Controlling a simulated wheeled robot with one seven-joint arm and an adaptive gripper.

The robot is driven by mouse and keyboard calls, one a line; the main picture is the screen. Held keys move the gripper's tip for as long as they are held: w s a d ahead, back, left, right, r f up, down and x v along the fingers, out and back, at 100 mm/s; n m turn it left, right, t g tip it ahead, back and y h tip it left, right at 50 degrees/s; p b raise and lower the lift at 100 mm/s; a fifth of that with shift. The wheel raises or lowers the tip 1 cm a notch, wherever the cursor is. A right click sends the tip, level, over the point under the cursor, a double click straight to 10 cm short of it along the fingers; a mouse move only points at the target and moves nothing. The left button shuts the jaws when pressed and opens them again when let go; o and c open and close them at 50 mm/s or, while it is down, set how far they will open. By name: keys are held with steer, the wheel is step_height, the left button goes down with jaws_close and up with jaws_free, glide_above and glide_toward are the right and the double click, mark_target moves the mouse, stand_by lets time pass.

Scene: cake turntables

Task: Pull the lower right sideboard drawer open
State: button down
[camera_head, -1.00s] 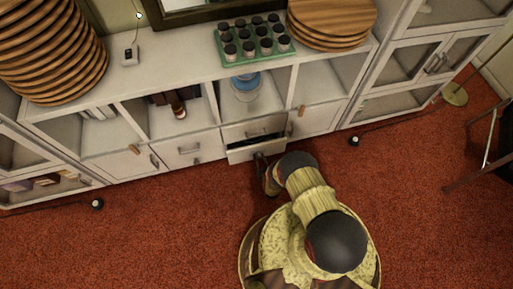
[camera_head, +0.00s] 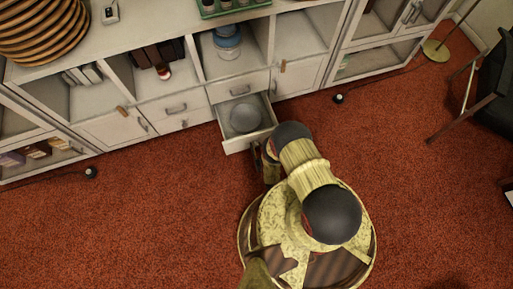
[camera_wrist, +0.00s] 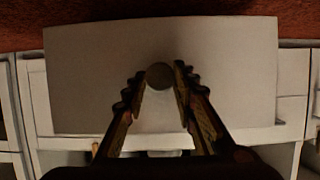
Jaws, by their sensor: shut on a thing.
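The lower right sideboard drawer (camera_head: 236,146) stands pulled out in the head view, below a shut upper drawer (camera_head: 238,87). A round grey dish (camera_head: 245,118) lies inside it. My gripper (camera_wrist: 161,75) is at the drawer's front, shut on its handle. In the wrist view the white drawer panel (camera_wrist: 90,80) fills the middle, and a round grey piece (camera_wrist: 159,76) shows between the fingertips. In the head view my arm hides the right part of the drawer front and most of the gripper.
The white sideboard has open shelves (camera_head: 235,65) above the drawers and a shut cupboard door (camera_head: 300,75) to the right. Red carpet (camera_head: 130,215) is clear at left. A dark chair (camera_head: 490,90) stands at far right, with a floor lamp base (camera_head: 436,50) near the sideboard.

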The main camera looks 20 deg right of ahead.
steer(key=shift+s, duration=0.25)
steer(key=c, duration=1.4)
jaws_free()
steer(key=shift+r, duration=0.1)
glide_toward(254, 135)
steer(key=shift+x, duration=2.4)
steer(key=shift+s, duration=0.1)
